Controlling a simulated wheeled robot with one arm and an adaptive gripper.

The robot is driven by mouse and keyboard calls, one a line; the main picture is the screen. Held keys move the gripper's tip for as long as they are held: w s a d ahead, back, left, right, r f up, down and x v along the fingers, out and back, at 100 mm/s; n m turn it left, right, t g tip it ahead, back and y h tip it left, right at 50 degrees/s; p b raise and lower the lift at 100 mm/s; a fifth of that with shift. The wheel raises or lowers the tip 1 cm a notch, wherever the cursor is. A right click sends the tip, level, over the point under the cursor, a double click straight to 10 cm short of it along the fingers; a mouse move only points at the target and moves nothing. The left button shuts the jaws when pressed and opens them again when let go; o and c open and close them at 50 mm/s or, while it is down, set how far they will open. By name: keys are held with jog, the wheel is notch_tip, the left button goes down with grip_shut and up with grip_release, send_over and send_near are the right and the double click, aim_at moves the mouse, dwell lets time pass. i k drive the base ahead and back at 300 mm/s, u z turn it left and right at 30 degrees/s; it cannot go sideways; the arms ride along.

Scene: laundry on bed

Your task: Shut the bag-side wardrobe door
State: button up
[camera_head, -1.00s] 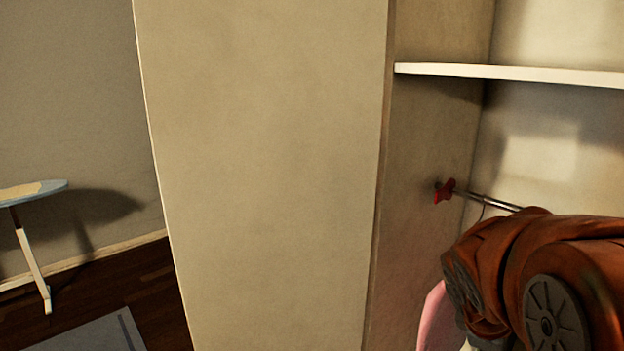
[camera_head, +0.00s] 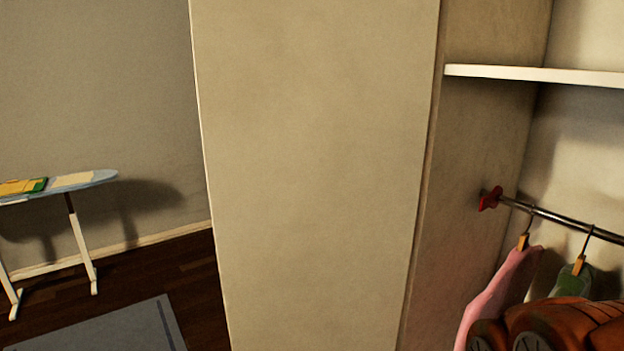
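The wardrobe door (camera_head: 320,170) is a tall beige panel that fills the middle of the head view. It stands open beside the wardrobe's left inner wall (camera_head: 480,150), and the inside of the wardrobe shows to its right. My arm, orange-brown with dark round joints, shows only in part at the bottom right, in front of the hanging clothes. My gripper is outside the picture. No bag is visible, and I see no handle on the door.
Inside the wardrobe are a white shelf (camera_head: 540,75) and a metal rail (camera_head: 570,219) with pink (camera_head: 502,290) and green (camera_head: 573,282) clothes. An ironing board (camera_head: 90,180) stands at the left. A grey rug (camera_head: 110,328) lies on the dark wooden floor (camera_head: 150,268).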

aim_at(314, 116)
jog(key=z, duration=3.8)
jog(key=k, duration=2.85)
jog(key=u, duration=1.45)
jog(key=i, duration=0.55)
